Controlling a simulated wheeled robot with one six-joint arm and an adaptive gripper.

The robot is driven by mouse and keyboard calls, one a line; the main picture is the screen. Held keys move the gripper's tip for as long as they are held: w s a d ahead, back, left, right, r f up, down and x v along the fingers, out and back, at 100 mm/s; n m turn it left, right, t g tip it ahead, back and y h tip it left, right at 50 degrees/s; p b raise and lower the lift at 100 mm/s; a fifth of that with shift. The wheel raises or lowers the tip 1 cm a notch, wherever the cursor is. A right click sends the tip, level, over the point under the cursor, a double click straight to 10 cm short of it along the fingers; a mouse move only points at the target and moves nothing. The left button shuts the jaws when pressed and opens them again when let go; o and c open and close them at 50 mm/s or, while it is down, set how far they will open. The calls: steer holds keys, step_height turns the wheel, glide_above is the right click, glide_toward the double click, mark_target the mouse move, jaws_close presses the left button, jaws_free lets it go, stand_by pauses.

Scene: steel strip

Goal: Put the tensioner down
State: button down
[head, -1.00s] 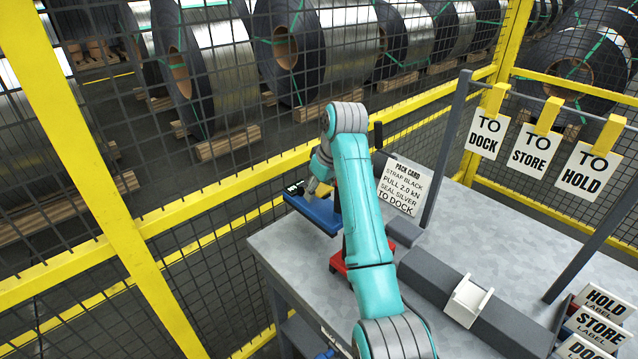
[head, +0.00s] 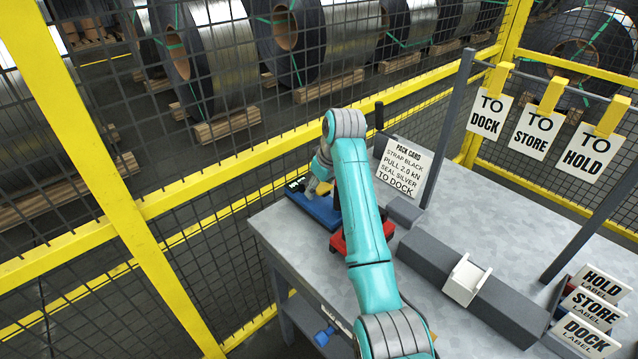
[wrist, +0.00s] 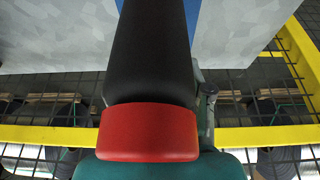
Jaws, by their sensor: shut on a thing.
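The tensioner (head: 322,211) shows as a long blue body at the table's back left edge, with a dark piece at its far left end. My gripper (head: 318,188) is shut on it from above, and its fingers are largely hidden by my teal arm. In the wrist view, a black grip-shaped part with a red end (wrist: 148,132) fills the middle, and slivers of blue (wrist: 190,8) show beside it. The tensioner is very low over the grey table; I cannot tell whether it touches.
A red item (head: 345,243) sits on the table (head: 300,255) close to the tensioner, partly behind my arm. The pack card (head: 402,168) stands behind. A dark grey beam (head: 430,260) with a white block (head: 466,280) lies to the right. Yellow-framed mesh fencing (head: 215,190) runs behind.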

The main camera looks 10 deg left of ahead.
steer(key=shift+f, duration=0.1)
stand_by(0.7)
steer(key=shift+c, duration=2.4)
jaws_free()
steer(key=shift+o, duration=0.5)
steer(key=shift+f, duration=0.1)
steer(key=shift+f, duration=0.15)
steer(key=shift+v, duration=3.9)
steer(key=shift+w, duration=0.1)
